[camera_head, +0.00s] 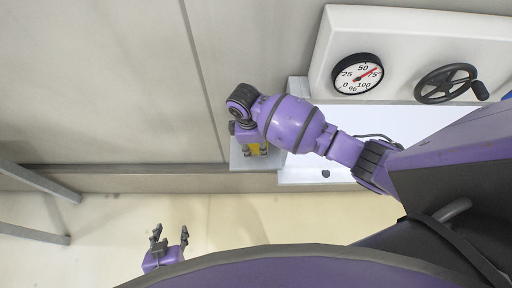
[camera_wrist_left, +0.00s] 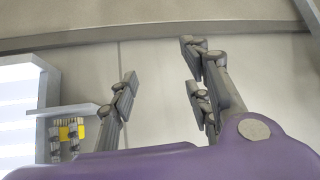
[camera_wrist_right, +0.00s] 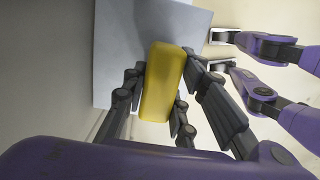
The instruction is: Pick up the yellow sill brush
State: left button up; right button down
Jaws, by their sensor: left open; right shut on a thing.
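The yellow sill brush (camera_wrist_right: 163,82) is a rounded yellow block between the fingers of my right gripper (camera_wrist_right: 160,100) in the right wrist view. That gripper is shut on it. In the head view, my right gripper (camera_head: 256,150) points down over a small grey shelf, with a bit of the yellow brush (camera_head: 254,149) showing between its fingers. The brush also shows small in the left wrist view (camera_wrist_left: 72,131). Whether the brush touches the shelf is hard to tell. My left gripper (camera_head: 170,238) is open and empty, low and well left of the brush.
The small grey shelf (camera_wrist_right: 120,50) lies beneath the brush. A white housing with a round gauge (camera_head: 357,74) and a black handwheel (camera_head: 445,83) stands at the upper right. A bright white panel (camera_head: 420,120) sits below it. Grey rails (camera_head: 40,182) are at the left.

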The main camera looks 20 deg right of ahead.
jog(key=s+a+r, duration=0.4)
jog(key=s+r, duration=0.7)
jog(key=s, duration=0.2)
jog(key=shift+s+r+p, duration=0.25)
jog(key=shift+p, duration=0.2)
